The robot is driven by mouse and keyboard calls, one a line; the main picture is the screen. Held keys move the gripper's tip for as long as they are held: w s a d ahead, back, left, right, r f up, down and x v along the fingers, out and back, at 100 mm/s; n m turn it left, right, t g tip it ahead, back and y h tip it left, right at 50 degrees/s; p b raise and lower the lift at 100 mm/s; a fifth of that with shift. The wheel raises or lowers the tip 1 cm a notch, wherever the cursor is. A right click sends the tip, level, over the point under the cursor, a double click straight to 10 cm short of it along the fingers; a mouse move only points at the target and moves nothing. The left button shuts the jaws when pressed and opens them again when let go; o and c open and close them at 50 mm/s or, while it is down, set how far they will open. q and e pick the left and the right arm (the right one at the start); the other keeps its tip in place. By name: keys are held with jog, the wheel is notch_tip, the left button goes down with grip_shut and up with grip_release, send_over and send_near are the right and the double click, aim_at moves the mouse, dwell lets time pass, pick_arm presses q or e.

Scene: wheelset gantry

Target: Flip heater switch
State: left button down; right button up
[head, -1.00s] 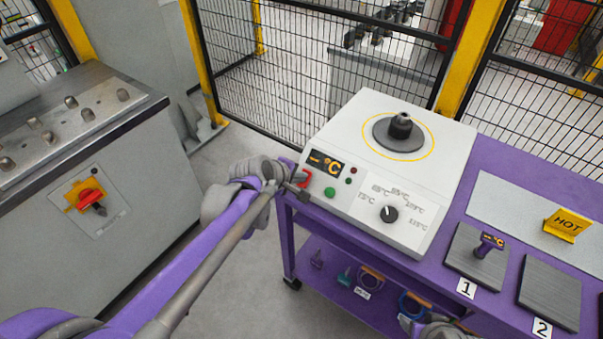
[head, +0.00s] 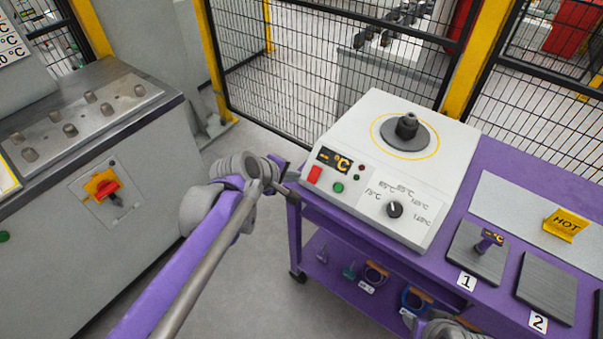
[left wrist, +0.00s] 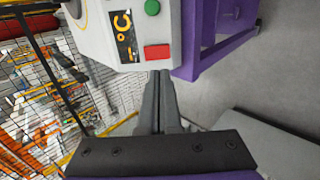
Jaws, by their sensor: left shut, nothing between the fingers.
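The heater (head: 400,160) is a white box with a sloped front panel on the purple cart. Its red switch (head: 315,174) is at the panel's left end, below the display (head: 334,160). The red switch also shows in the left wrist view (left wrist: 157,52), just beyond my fingertips. My left gripper (head: 283,188) is shut and empty, close to the heater's left front corner; in the left wrist view its fingers (left wrist: 160,78) point at the switch. I cannot tell whether they touch it. My right gripper (head: 450,330) shows only partly at the bottom edge, its fingers unclear.
A green button (head: 338,188) and a dial (head: 394,209) are on the same panel. Plates and a yellow HOT sign (head: 566,224) lie on the cart's right. A grey cabinet with a red-yellow switch (head: 103,188) stands left. Black mesh fence (head: 290,70) is behind.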

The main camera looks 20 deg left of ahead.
pick_arm(q)
jog(key=v, duration=0.4)
jog(key=shift+s+a+r, duration=0.15)
jog(key=shift+s+r, duration=0.05)
jog(key=shift+r, duration=0.05)
jog(key=shift+w, duration=0.1)
jog(key=shift+w+r+t, duration=0.3)
jog(key=shift+w+r, duration=0.1)
jog(key=shift+r, duration=0.05)
jog(key=shift+w+d+f, duration=0.1)
jog(key=shift+d, duration=0.1)
